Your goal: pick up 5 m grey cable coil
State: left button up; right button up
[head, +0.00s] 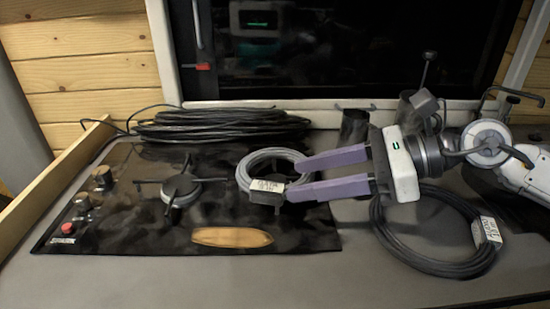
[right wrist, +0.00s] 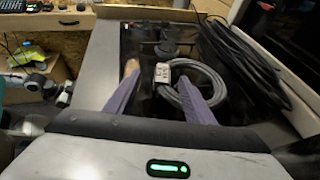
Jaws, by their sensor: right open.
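The grey cable coil (head: 246,166) lies on the right part of the black hob in the head view. Its white label (head: 266,186) faces the front. My right gripper (head: 296,178) is open, with its two purple fingers pointing left at the coil's right side. In the right wrist view the grey coil (right wrist: 208,78) shows between and beyond the fingers, and the right-hand finger overlaps part of its ring. The white label (right wrist: 163,73) shows between the fingers. I cannot tell whether the fingers touch the coil. My left gripper is not in view.
A large black cable coil (head: 215,123) lies at the back of the hob (head: 120,215). A dark labelled coil (head: 405,255) lies on the counter at right. A wooden oval piece (head: 232,237) lies at the hob's front. Dark cups (head: 355,127) stand behind my gripper. The front counter (head: 180,285) is clear.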

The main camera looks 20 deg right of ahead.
aim_at(266, 186)
jog(key=shift+w+a, duration=0.2)
jog(key=shift+a, duration=0.15)
jog(key=shift+w+a+f, duration=0.25)
jog(key=shift+a, duration=0.05)
jog(key=p+x, duration=0.1)
jog(key=x, duration=0.1)
jog(key=p+x, duration=0.1)
jog(key=x, duration=0.1)
jog(key=shift+w+d+f, duration=0.15)
jog(key=shift+w+f, duration=0.1)
jog(key=shift+f, duration=0.1)
jog(key=shift+w+f, duration=0.1)
jog(key=shift+f, duration=0.1)
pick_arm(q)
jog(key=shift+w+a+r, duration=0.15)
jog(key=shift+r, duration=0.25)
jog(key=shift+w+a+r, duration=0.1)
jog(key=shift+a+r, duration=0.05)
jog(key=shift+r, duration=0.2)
pick_arm(e)
jog(key=shift+r, duration=0.1)
grip_shut()
